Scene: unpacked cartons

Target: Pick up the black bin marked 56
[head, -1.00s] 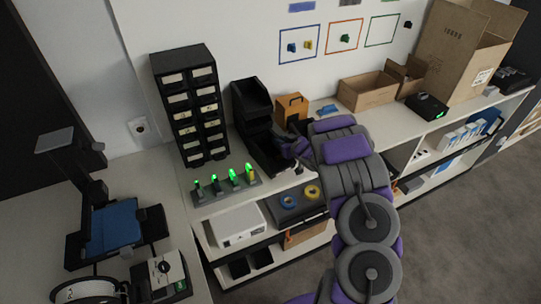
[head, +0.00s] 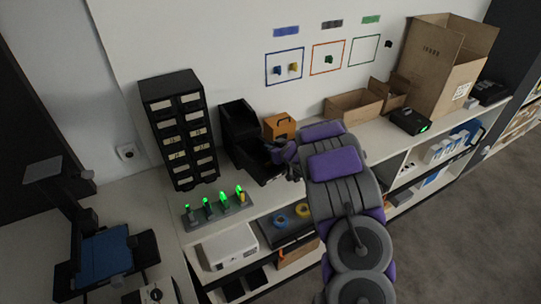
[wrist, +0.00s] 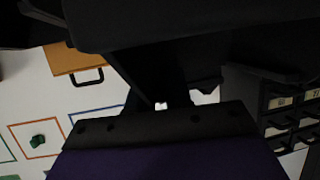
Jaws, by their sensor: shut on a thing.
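Two black open bins are stacked against the wall on the counter, an upper bin (head: 238,120) and a lower bin (head: 246,160). I cannot read a 56 on either. My gripper (head: 274,154) reaches in from the right and is shut at the right side of the lower bin. In the wrist view a large dark bin surface (wrist: 190,22) fills the top, close to my gripper (wrist: 165,103). The fingertips are dark against the black plastic, so the exact contact is hidden. I cannot tell whether the bin is clear of the counter.
A black drawer cabinet (head: 180,130) stands close left of the bins. An orange box with a handle (head: 279,126) is just behind and right. A row of green-lit devices (head: 218,208) lies in front. Cardboard boxes (head: 354,104) stand farther right.

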